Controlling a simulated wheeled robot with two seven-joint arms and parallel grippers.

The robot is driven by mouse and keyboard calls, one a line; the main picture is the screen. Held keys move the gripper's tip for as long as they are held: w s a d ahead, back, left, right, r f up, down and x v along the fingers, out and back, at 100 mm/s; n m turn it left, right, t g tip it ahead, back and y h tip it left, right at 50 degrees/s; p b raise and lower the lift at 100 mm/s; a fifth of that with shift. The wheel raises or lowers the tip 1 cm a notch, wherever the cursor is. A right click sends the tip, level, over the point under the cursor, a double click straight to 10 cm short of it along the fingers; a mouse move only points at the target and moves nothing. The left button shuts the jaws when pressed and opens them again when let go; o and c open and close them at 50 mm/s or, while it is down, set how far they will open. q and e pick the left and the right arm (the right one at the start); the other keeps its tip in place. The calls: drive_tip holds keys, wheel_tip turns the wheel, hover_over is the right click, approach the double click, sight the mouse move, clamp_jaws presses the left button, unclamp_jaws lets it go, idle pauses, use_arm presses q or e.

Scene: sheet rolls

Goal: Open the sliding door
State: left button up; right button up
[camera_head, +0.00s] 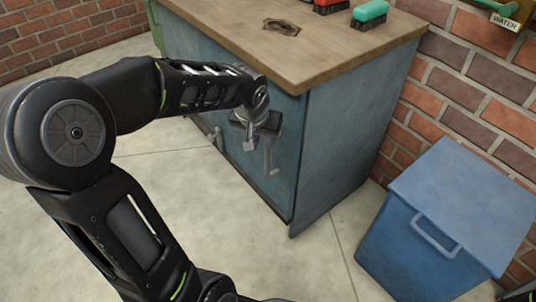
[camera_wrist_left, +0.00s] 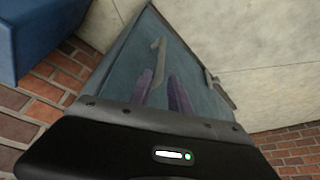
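The blue cabinet (camera_head: 335,140) has a sliding door front (camera_head: 284,178) facing left in the head view. An upright bar handle (camera_head: 269,157) is on the near door panel, and a second handle (camera_head: 217,138) is farther left. My left gripper (camera_head: 250,146) is in front of the door, just left of the near handle. The near handle (camera_wrist_left: 158,62) shows beyond the fingertips, and the second handle (camera_wrist_left: 219,91) lies to the right. Contact with the handle cannot be told. My right gripper is not in view.
A blue lidded bin (camera_head: 440,215) stands right of the cabinet by the brick wall (camera_head: 470,85). Brushes with red (camera_head: 328,4) and green (camera_head: 370,12) tops lie on the wooden top (camera_head: 310,50). The concrete floor (camera_head: 245,235) before the doors is clear.

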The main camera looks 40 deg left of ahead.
sight(268, 154)
use_arm(q)
drive_tip(key=b+x, duration=0.3)
drive_tip(key=x, duration=0.8)
drive_tip(key=shift+f+b, duration=0.15)
drive_tip(key=shift+b, duration=0.2)
clamp_jaws()
idle(0.8)
